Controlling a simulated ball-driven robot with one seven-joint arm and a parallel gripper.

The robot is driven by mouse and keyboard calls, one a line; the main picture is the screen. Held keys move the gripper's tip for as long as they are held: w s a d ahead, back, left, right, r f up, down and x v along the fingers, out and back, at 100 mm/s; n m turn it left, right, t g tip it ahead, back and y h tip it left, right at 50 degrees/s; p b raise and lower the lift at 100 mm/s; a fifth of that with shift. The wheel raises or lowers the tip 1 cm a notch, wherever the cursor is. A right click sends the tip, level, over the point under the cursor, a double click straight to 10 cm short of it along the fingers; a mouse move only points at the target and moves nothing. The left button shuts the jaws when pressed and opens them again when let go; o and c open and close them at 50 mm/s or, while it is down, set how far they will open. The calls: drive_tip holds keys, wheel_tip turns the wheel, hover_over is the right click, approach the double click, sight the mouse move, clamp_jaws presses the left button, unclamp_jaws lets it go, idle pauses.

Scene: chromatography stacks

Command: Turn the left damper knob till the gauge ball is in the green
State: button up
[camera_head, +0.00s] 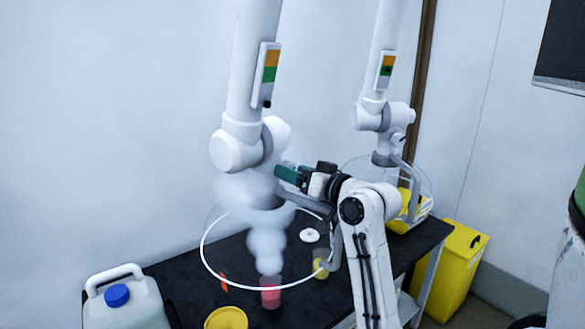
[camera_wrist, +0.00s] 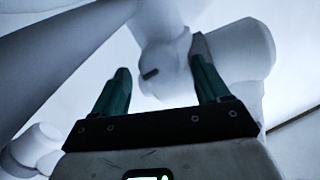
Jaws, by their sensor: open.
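The left extraction duct (camera_head: 250,60) carries a gauge (camera_head: 269,75) with orange above green; a small dark spot, perhaps the ball, sits at its very bottom, below the green. My gripper (camera_head: 287,174) is just right of that duct's white joint (camera_head: 236,150). In the wrist view, the green fingers of my gripper (camera_wrist: 162,72) are apart with nothing visibly held. A white rounded part with a dark bar (camera_wrist: 150,74) shows beyond and between them; it may be the left damper knob. The knob is not clear in the head view.
A right duct (camera_head: 380,40) has a gauge (camera_head: 387,66) with a dark ball in the green. White vapour (camera_head: 266,245) rises over a pink beaker (camera_head: 271,293) on the black bench (camera_head: 185,275). A jug (camera_head: 125,305) and yellow bin (camera_head: 455,270) stand nearby.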

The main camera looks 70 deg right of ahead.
drive_tip(key=shift+w+d, duration=0.2)
drive_tip(key=shift+w, duration=0.4)
drive_tip(key=shift+c, duration=0.4)
drive_tip(key=c, duration=0.9)
drive_tip(key=shift+f+n+b, duration=0.3)
drive_tip(key=shift+n+b, duration=0.4)
drive_tip(key=shift+b, duration=0.5)
drive_tip(key=shift+c, duration=0.3)
drive_tip(key=shift+n+b, duration=0.6)
drive_tip(key=shift+b, duration=0.15)
drive_tip(key=shift+r+n, duration=0.2)
drive_tip(key=shift+n, duration=0.1)
